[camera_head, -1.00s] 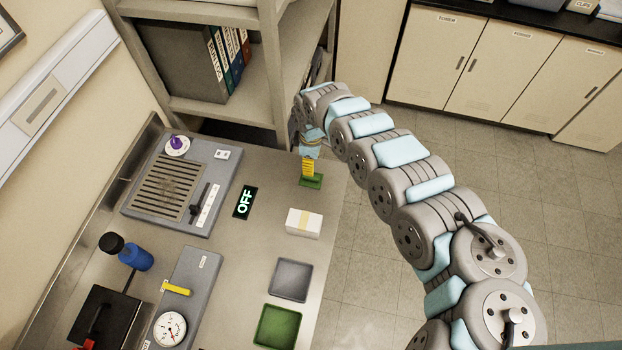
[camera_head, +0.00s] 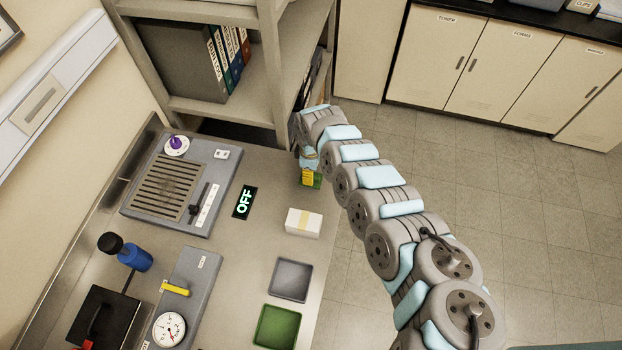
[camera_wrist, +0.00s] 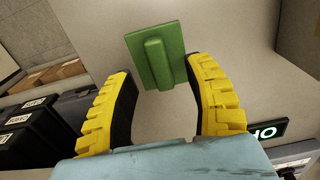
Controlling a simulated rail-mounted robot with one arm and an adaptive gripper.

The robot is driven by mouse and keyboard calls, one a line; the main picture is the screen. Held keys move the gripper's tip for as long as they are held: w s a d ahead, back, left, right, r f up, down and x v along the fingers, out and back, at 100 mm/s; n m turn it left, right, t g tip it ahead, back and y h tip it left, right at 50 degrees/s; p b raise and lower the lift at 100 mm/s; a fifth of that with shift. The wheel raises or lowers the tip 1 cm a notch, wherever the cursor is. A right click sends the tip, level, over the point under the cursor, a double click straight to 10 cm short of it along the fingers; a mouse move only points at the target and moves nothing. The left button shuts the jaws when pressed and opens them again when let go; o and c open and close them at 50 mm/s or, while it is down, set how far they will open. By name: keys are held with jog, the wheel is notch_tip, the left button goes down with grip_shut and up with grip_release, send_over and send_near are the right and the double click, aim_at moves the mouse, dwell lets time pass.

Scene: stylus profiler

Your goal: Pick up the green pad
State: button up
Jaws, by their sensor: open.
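The green pad (camera_wrist: 173,58) is a flat square plate with a raised bar across its middle. In the wrist view it lies on the bench top, just beyond and between the fingertips of my gripper (camera_wrist: 160,78). The yellow-and-black fingers are spread wide on either side with nothing between them. In the head view the gripper (camera_head: 308,183) is at the far right corner of the bench, and only a sliver of the green pad (camera_head: 317,181) shows beside it. The rest of the pad is hidden by the gripper.
A white block (camera_head: 303,223), a grey tray (camera_head: 291,280) and a green tray (camera_head: 277,327) stand along the bench's right side. An OFF sign (camera_head: 244,202) lies left of the block. A shelf (camera_head: 225,108) with binders rises behind the bench corner.

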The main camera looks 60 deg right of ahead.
jog(key=shift+f, duration=1.3)
grip_shut()
